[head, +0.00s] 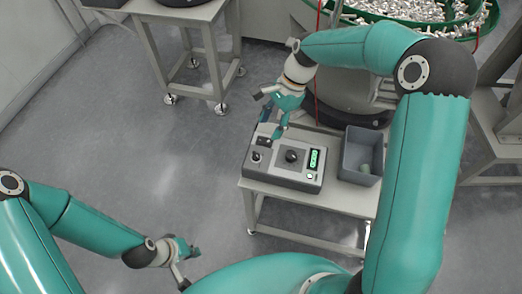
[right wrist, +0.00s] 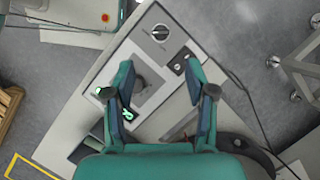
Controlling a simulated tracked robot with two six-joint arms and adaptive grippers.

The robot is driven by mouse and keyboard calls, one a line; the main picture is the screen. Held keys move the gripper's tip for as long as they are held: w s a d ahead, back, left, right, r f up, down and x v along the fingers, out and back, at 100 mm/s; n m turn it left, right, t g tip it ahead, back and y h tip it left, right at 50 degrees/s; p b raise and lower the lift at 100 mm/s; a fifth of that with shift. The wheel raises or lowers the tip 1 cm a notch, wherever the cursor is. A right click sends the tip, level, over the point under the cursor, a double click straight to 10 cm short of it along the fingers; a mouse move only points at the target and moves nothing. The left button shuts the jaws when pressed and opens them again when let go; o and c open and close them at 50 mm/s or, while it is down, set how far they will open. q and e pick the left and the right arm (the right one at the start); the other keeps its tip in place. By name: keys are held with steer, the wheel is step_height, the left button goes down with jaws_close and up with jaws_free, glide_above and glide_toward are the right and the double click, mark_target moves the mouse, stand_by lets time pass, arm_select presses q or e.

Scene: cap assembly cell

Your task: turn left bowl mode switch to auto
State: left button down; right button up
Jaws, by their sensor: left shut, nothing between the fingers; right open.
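A grey control box (head: 285,165) sits on a small table. A rotary switch on a light plate (head: 257,157) is at its left end; this switch also shows in the right wrist view (right wrist: 160,32), its lettering unreadable. A larger dark knob (head: 291,156) is in the middle, beside a green display (head: 314,159). My right gripper (head: 272,124) is open above the box's back edge. In the right wrist view, its fingers (right wrist: 163,105) straddle the dark knob's area, and the rotary switch lies beyond the fingertips. My left gripper (head: 190,250) is shut and empty, low over the floor.
A small black switch panel (head: 263,141) is on the box near the rotary switch. A grey bin (head: 360,155) stands right of the box. A green-rimmed bowl with many pale parts (head: 420,12) is behind. The floor at left is clear.

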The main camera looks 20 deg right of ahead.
mark_target(256, 154)
steer(key=x, duration=1.2)
